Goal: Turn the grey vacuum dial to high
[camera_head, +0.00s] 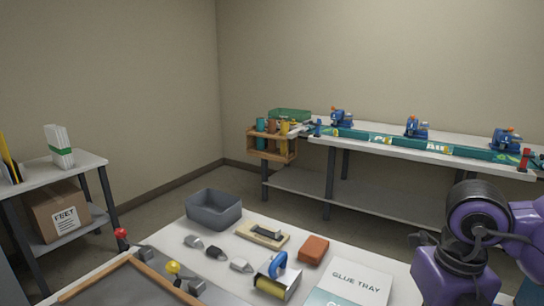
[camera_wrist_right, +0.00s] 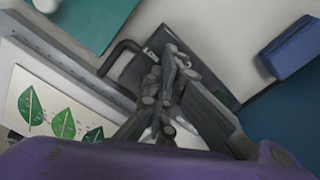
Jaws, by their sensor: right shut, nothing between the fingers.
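In the right wrist view my right gripper (camera_wrist_right: 172,58) is shut and empty, its fingers in front of a dark panel (camera_wrist_right: 222,92). White lettering that seems to read "LOW" shows on the panel just left of the fingertips. I cannot make out the grey vacuum dial; the fingers cover the middle of the panel. I cannot tell whether the fingertips touch anything. In the head view my purple right arm stands at the lower right, and its gripper is out of the picture. My left gripper is in neither view.
Beside the panel are a bent dark bar (camera_wrist_right: 118,55), a leaf-print card (camera_wrist_right: 50,112) and a blue block (camera_wrist_right: 290,47).

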